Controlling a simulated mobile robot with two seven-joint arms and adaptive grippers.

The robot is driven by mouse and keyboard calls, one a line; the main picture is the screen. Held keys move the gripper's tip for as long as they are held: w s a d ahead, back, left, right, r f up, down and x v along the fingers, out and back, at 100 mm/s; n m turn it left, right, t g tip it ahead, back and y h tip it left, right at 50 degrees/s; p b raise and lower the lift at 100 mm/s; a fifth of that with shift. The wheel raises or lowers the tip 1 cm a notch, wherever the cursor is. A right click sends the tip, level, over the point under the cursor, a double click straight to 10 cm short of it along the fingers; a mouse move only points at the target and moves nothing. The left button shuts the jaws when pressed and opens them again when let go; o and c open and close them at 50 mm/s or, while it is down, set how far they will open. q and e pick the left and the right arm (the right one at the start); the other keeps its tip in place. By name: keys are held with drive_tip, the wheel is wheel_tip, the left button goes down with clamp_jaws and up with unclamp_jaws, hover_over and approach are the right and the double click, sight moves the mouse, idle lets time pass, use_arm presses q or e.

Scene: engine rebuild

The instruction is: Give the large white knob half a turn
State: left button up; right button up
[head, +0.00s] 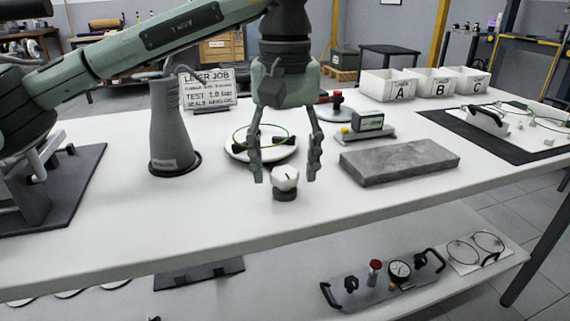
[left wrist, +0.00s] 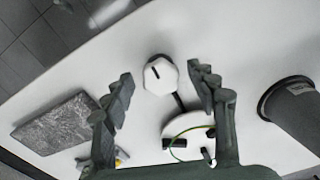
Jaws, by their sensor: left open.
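The large white knob (head: 286,177) sits on a dark round base (head: 285,195) near the front of the white table, with a dark line marked on its top. It also shows in the left wrist view (left wrist: 160,75), beyond and between the fingertips. My left gripper (head: 287,178) points down over the knob from above, open, with one finger on each side and a gap to the knob on both sides. It also shows in the left wrist view (left wrist: 157,82). My right gripper is not in view.
Behind the knob lies a round white dish (head: 262,148) with a green ring. A grey stone block (head: 400,161) lies to the right, a dark grey cone (head: 173,130) stands to the left. White bins (head: 390,85) stand at the back right. The table's front edge is close to the knob.

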use_arm(q)
drive_tip(key=c, duration=1.2)
drive_tip(key=shift+o, duration=0.2)
drive_tip(key=shift+n, duration=0.3)
